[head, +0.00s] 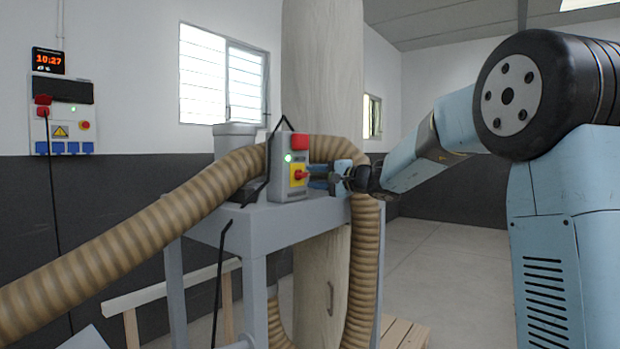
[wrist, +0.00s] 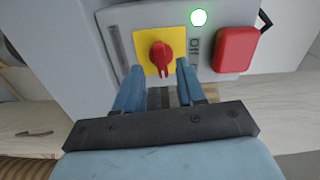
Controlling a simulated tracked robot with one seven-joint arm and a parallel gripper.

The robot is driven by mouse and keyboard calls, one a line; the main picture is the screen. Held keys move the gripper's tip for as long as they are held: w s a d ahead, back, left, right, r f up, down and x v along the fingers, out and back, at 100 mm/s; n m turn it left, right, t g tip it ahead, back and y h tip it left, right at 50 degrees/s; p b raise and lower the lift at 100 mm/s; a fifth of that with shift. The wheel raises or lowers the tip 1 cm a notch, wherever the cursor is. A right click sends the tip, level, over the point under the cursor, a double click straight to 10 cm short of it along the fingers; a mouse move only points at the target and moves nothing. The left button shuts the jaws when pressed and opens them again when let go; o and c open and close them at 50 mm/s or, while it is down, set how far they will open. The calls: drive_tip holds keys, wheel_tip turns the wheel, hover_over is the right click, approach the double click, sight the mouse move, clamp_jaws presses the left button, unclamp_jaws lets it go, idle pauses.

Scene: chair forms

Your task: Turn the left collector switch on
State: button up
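A grey switch box (head: 290,160) is fixed on the grey collector frame (head: 275,222). It carries a red rotary knob (head: 299,175) on a yellow plate, a lit green lamp and a red block above. In the wrist view, the red knob (wrist: 162,56) is on its yellow plate (wrist: 152,32), with the green lamp (wrist: 199,17) and red block (wrist: 236,48) to the right. My gripper (head: 313,177) is at the box's front. In the wrist view, my gripper (wrist: 159,72) is open, its blue fingers apart on either side of the knob's lower end; contact cannot be told.
A ribbed tan hose (head: 150,235) runs past the box, beside a large pale filter bag (head: 322,60). A black cable hangs from the box. A wall socket panel (head: 62,115) is at left. A wooden pallet (head: 400,332) lies behind. Floor at right is clear.

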drive_tip(key=shift+x, duration=1.15)
drive_tip(key=shift+c, duration=0.2)
clamp_jaws()
